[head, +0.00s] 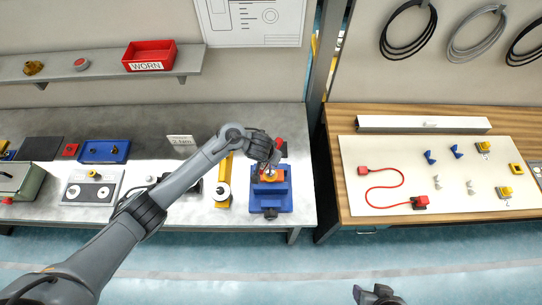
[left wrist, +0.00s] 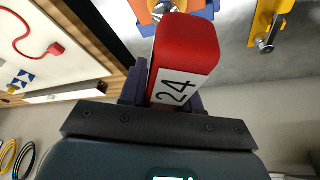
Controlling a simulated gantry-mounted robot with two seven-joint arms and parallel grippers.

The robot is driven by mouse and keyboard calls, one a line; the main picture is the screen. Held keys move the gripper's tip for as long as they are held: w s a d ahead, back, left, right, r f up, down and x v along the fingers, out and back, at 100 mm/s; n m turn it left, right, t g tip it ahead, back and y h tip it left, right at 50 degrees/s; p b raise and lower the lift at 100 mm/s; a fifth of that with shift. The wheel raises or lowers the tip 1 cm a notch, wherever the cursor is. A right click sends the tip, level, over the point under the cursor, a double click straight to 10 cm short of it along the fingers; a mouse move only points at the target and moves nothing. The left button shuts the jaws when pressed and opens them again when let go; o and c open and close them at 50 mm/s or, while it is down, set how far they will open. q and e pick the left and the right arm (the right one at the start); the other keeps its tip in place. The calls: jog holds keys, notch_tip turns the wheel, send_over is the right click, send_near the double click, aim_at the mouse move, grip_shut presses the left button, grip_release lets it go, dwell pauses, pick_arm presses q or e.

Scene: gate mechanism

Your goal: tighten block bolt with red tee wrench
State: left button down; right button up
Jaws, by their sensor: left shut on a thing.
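The red tee wrench (left wrist: 185,50) shows in the left wrist view as a red block with a white label reading 24. My left gripper (left wrist: 168,92) is shut on it. In the head view my left gripper (head: 273,163) is over the blue fixture (head: 284,205), and a little red of the wrench (head: 279,142) shows beside it. The orange block (head: 264,188) sits in the fixture, with a metal bolt (left wrist: 161,10) by it in the left wrist view. The wrench's lower end is hidden. My right gripper (head: 377,296) is at the bottom edge, its jaws unclear.
A wooden bench with a pale panel (head: 440,170) is to the right, across a post.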

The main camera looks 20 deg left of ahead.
pick_arm(q)
jog(key=shift+f+p, duration=0.1)
jog(key=shift+p, duration=0.2)
dwell(0.9)
jog(key=c, duration=1.5)
grip_release()
grip_shut()
jog(key=shift+a, duration=0.1)
